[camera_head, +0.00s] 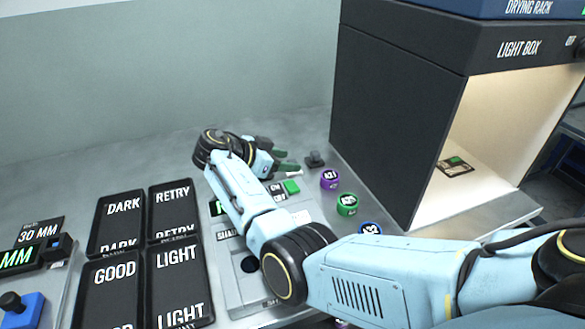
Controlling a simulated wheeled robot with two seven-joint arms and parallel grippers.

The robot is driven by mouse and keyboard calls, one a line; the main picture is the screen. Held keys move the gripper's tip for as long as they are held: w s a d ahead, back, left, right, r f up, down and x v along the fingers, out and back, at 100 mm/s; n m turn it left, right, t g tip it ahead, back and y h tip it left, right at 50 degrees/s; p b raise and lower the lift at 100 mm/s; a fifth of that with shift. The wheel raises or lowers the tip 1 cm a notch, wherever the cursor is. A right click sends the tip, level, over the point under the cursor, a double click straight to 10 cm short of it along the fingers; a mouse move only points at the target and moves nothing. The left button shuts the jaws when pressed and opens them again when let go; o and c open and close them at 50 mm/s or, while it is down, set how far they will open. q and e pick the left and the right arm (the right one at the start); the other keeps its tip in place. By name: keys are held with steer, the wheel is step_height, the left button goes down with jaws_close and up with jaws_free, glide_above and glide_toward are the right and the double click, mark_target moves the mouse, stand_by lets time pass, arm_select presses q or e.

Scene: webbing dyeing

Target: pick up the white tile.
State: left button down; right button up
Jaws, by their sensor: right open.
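My right arm reaches in from the right and bends back over the bench. Its right gripper (288,164) has dark green fingers, open, low over the bench behind the grey device. A small pale patch shows at the fingertips; I cannot tell if it is the white tile or part of the gripper. No white tile is clearly visible elsewhere. My forearm and wrist hide part of the bench and the device. My left gripper is not in view.
The light box (395,105) stands at the right, with a dark card bearing a green piece (455,161) inside. Purple (330,179), green (347,204) and blue (370,229) capped pots stand before it. Black trays marked DARK (122,206), RETRY (173,194), GOOD (115,270) and LIGHT (177,255) lie left.

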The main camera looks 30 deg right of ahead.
steer(key=shift+d+f, duration=0.45)
steer(key=shift+d, duration=0.15)
steer(key=shift+c, duration=0.4)
steer(key=c, duration=1)
steer(key=shift+r, duration=0.15)
